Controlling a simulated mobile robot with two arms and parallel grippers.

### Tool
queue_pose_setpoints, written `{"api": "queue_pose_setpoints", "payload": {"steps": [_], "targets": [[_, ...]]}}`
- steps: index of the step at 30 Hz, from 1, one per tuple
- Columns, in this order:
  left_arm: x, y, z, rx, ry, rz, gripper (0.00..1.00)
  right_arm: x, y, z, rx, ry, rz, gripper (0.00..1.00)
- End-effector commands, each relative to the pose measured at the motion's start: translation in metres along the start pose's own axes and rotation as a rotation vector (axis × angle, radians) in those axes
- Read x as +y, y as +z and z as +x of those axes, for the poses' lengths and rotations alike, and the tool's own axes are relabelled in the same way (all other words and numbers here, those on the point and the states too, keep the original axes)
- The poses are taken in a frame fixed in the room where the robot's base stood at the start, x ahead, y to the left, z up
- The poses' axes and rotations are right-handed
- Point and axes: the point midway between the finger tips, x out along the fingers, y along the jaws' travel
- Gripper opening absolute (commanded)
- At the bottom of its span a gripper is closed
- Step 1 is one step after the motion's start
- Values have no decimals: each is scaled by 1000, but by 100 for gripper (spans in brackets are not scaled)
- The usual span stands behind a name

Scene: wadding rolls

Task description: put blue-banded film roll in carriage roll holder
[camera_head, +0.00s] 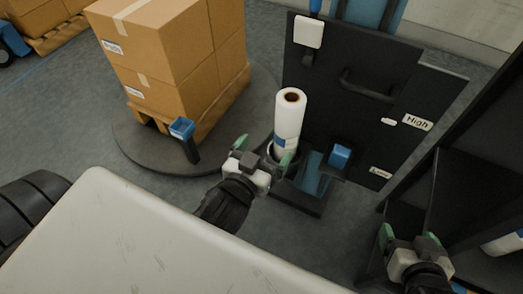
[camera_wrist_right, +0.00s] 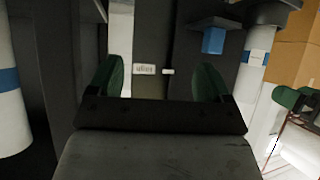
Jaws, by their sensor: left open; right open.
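The white film roll (camera_head: 290,112) with a blue band near its lower end stands upright at the carriage roll holder (camera_head: 298,200), in the middle of the head view. Its bottom end is partly hidden, so I cannot tell exactly how it is seated. It also shows at the right of the right wrist view (camera_wrist_right: 258,50). My left gripper (camera_head: 263,151) is open beside the lower part of the roll, with one green finger close to it. My right gripper (camera_head: 410,238) is open and empty near the dark rack; its fingers also show in the wrist view (camera_wrist_right: 158,80).
The dark carriage panel (camera_head: 345,85) stands behind the roll, with a blue block (camera_head: 340,155) at its side. Stacked cartons (camera_head: 175,55) stand on a round turntable (camera_head: 130,140). The dark rack (camera_head: 470,185) at right holds another white roll (camera_head: 503,244).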

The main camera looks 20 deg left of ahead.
Motion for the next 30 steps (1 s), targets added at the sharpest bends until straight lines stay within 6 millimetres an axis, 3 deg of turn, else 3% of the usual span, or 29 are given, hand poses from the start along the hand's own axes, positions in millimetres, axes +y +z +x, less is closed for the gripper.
{"api": "queue_pose_setpoints", "payload": {"steps": [4, 9, 23, 26, 30], "targets": [[-14, 16, -15, -200, 23, 20, 97, 0, 0, 0, -1, 1, 0, 80], [-13, 31, -36, -397, 127, 61, 97, 0, 0, 0, -1, 1, 0, 80], [-10, 38, -40, -467, 166, 75, 97, 0, 1, 4, -14, -1, 0, 80], [-10, 52, -34, -518, 165, 79, 97, 0, 11, 16, -65, -1, 0, 80], [-11, 95, -28, -640, 161, 90, 97, 0, 48, 39, -190, -2, -1, 80]]}}
